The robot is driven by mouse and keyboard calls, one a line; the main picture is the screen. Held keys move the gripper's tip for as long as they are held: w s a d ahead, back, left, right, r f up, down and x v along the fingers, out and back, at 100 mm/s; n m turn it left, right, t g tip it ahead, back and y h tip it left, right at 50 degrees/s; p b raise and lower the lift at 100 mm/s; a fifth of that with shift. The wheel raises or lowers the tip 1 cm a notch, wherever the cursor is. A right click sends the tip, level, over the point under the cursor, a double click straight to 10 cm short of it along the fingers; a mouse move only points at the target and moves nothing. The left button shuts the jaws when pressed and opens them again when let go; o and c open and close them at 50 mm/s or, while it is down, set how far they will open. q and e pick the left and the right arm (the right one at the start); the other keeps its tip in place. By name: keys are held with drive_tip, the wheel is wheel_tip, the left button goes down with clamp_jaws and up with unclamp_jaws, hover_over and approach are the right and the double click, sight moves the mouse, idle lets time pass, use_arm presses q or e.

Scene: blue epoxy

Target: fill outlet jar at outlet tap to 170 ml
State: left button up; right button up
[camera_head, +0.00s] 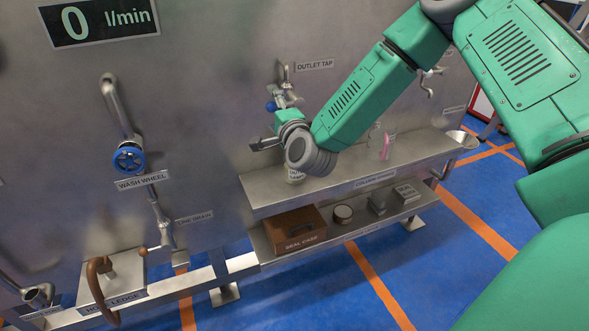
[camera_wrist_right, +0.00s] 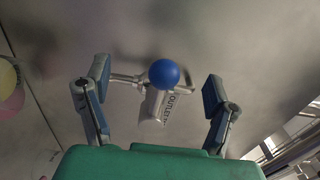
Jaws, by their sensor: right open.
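The outlet tap (camera_head: 286,96) is on the steel wall under its "OUTLET TAP" sign, with a blue knob (camera_head: 271,106). In the right wrist view the blue knob (camera_wrist_right: 164,72) lies between the spread fingers of my right gripper (camera_wrist_right: 157,88). No contact of the fingers with the knob shows. In the head view my right gripper (camera_head: 264,138) is just below the tap, partly hidden by its own wrist. A pale labelled jar (camera_head: 294,176) stands on the upper shelf below my wrist, mostly hidden; its fill level cannot be told. My left gripper is out of view.
The upper shelf (camera_head: 345,175) also bears a clear jar (camera_head: 376,141) with a pink item. The lower shelf holds a brown seal case (camera_head: 294,230) and small items. The blue wash wheel (camera_head: 128,157) is on the left. The flow display (camera_head: 100,20) reads 0 l/min.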

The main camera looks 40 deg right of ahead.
drive_tip(key=v, duration=0.6)
drive_tip(key=shift+s, duration=0.3)
drive_tip(key=shift+a, duration=0.15)
drive_tip(key=v, duration=0.7)
drive_tip(key=shift+s, duration=0.2)
